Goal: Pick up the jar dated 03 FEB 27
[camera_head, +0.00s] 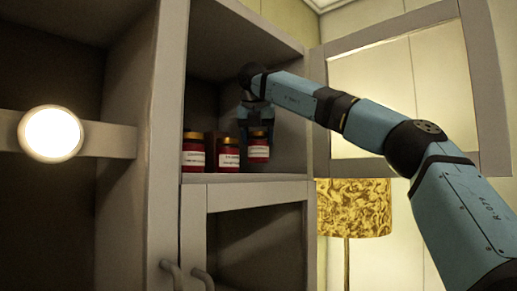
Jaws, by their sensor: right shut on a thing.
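Three red jars with white labels and gold lids are in the open upper compartment of the cabinet. The left jar (194,158) and the middle jar (228,160) stand on the compartment's shelf (250,178). My right gripper (258,132) points down over the right jar (258,152) and is shut on it near its lid. This jar sits slightly higher in the picture than the other two. The label print is too small to read, so I cannot tell which jar is dated 03 FEB 27. My left gripper is not in view.
An open glass-paned door (400,90) stands to the right, behind my right arm. A lower compartment with a framed door (255,196) is below the shelf. A round lit lamp (51,134) is at the left. A gold patterned lampshade (354,208) stands at the right.

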